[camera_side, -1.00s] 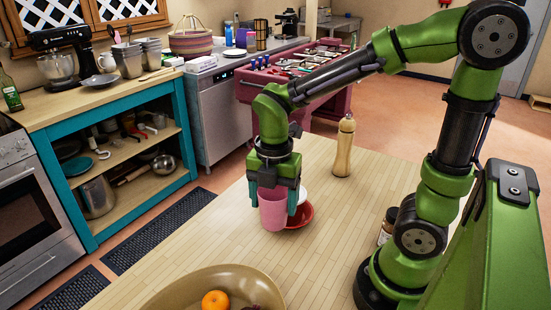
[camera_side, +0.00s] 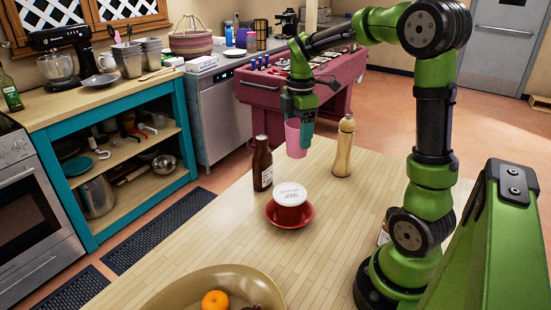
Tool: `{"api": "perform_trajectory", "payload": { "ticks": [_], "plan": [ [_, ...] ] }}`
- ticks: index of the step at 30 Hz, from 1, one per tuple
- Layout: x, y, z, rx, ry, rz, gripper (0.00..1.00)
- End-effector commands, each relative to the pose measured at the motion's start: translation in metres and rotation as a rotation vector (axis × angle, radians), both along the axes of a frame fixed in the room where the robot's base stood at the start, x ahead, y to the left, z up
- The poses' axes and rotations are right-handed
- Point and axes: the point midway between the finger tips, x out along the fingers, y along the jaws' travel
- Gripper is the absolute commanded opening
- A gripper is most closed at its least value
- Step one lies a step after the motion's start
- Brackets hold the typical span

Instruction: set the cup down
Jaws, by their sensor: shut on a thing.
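A pink cup (camera_side: 294,139) is held in my gripper (camera_side: 300,125), upright or nearly so. My gripper is shut on it and partly hides its right side. The cup appears raised near the far end of the wooden table (camera_side: 215,240), between a brown bottle and a tan bottle. Its exact height above the table is hard to tell.
The dark brown bottle (camera_side: 262,163) stands left of the cup, and the tan bottle (camera_side: 344,146) stands to its right. A white-lidded red tub (camera_side: 290,203) sits on a red saucer (camera_side: 273,214) nearer the camera. A bowl (camera_side: 180,292) with an orange is at the front. The table's left middle is bare.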

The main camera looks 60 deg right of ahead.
Motion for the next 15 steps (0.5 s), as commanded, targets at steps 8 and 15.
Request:
{"api": "perform_trajectory", "payload": {
  "ticks": [8,15],
  "plan": [
    [-0.009,-0.060,-0.003,-0.009,0.006,-0.201,0.42],
    [-0.011,-0.063,-0.045,-0.007,0.011,-0.213,0.42]
  ]
}}
